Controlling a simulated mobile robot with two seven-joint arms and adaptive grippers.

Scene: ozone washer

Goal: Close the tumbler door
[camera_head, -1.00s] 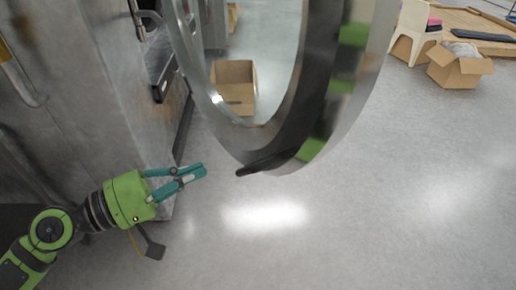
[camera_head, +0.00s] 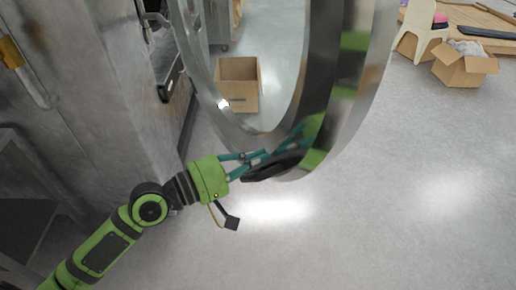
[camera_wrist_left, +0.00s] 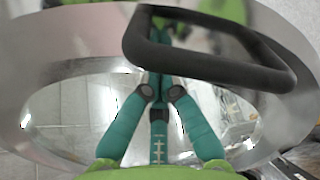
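The tumbler door (camera_head: 352,110) is a large round metal ring with a glass centre, standing open and seen at a slant in the head view. A black loop handle (camera_head: 272,171) is on its lower rim. It also shows large in the left wrist view (camera_wrist_left: 215,66). My left gripper (camera_head: 264,156) is at the lower rim, right beside the handle. In the left wrist view its teal fingers (camera_wrist_left: 160,82) come together close to the metal, partly behind the handle loop. I see nothing between them; contact with the door is unclear. My right gripper is not in view.
The grey metal machine body (camera_head: 105,100) stands at the left. An open cardboard box (camera_head: 238,84) shows through the door glass. A second box (camera_head: 464,63) and a pale chair (camera_head: 422,28) are at the far right. The floor at the right is clear.

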